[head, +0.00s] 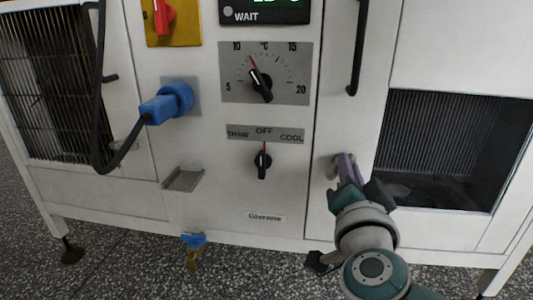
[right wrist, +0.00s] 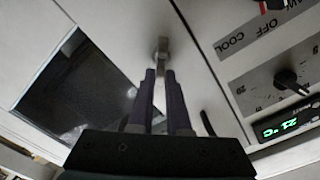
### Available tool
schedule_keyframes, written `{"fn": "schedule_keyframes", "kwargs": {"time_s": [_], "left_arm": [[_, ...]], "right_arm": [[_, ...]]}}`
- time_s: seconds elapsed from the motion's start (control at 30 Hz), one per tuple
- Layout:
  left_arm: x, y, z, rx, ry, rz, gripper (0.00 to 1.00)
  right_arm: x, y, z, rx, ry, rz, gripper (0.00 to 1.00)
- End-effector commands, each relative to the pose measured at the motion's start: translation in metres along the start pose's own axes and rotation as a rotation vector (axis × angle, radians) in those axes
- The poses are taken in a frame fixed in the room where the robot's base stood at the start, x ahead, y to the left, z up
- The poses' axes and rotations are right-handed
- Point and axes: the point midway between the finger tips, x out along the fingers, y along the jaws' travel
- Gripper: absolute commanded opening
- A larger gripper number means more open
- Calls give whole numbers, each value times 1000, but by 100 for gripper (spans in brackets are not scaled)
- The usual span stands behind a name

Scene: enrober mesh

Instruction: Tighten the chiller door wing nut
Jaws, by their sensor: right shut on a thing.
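The chiller door (head: 353,115) is a pale panel with a black vertical handle (head: 357,50) and a dark grille opening at its right. The small metal wing nut (right wrist: 161,48) shows at the fingertips in the right wrist view; in the head view the fingers mostly hide it. My right gripper (head: 345,160) reaches up to the door's lower left part. Its two purple fingers (right wrist: 161,76) are shut on the wing nut, one on each side. How tight the nut is cannot be seen. My left gripper is not in view.
Left of the door are a temperature dial (head: 261,84), a THAW/OFF/COOL switch (head: 263,160) at OFF, and a blue plug (head: 168,103) with a black cable (head: 100,120). A small metal ledge (head: 183,180) sticks out. A blue-and-yellow valve (head: 194,248) hangs below the cabinet.

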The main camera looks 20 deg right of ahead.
Motion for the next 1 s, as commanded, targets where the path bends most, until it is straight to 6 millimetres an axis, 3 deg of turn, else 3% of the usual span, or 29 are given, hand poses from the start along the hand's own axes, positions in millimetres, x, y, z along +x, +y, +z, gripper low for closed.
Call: {"fn": "schedule_keyframes", "kwargs": {"time_s": [0.6,1.0], "left_arm": [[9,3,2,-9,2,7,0],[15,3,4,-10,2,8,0]], "right_arm": [[-1,11,4,571,-1,3,0],[0,13,6,804,-1,3,0]]}}
